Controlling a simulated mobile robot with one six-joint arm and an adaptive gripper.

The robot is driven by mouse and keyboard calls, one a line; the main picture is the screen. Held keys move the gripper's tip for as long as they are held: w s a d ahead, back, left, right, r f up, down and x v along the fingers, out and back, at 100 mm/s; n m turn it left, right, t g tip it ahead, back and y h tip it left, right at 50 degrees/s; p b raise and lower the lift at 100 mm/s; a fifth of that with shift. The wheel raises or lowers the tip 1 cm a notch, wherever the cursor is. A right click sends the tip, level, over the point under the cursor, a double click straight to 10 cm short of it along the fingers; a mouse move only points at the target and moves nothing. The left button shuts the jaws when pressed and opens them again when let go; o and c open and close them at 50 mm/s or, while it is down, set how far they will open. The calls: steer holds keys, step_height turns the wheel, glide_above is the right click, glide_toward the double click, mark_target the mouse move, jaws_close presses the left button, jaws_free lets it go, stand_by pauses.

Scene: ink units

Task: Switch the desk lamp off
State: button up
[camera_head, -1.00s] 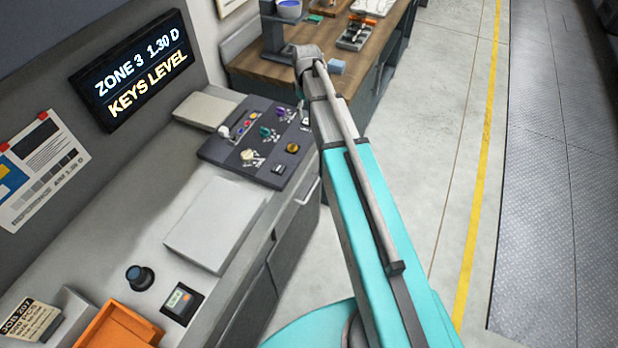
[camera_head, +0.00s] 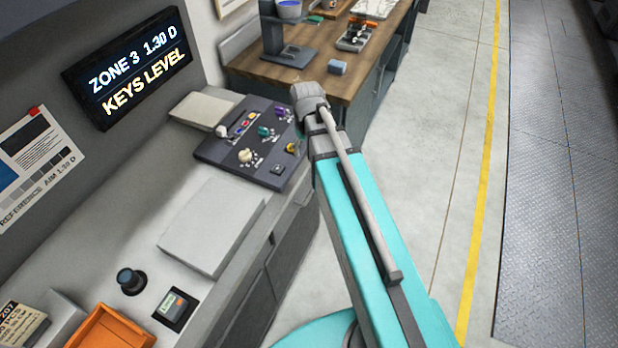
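I see nothing that I can clearly name as the desk lamp or its switch. A dark control panel (camera_head: 215,150) with coloured knobs and a white-topped lever lies on the grey counter (camera_head: 95,250). A round dark knob (camera_head: 131,281) and a small device with a lit screen (camera_head: 175,307) sit at the near part of the counter. My gripper is not visible.
A lit sign (camera_head: 130,70) hangs above the counter. A closed grey slab (camera_head: 212,228) and an orange tray (camera_head: 110,328) lie on it. The floor at right is clear.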

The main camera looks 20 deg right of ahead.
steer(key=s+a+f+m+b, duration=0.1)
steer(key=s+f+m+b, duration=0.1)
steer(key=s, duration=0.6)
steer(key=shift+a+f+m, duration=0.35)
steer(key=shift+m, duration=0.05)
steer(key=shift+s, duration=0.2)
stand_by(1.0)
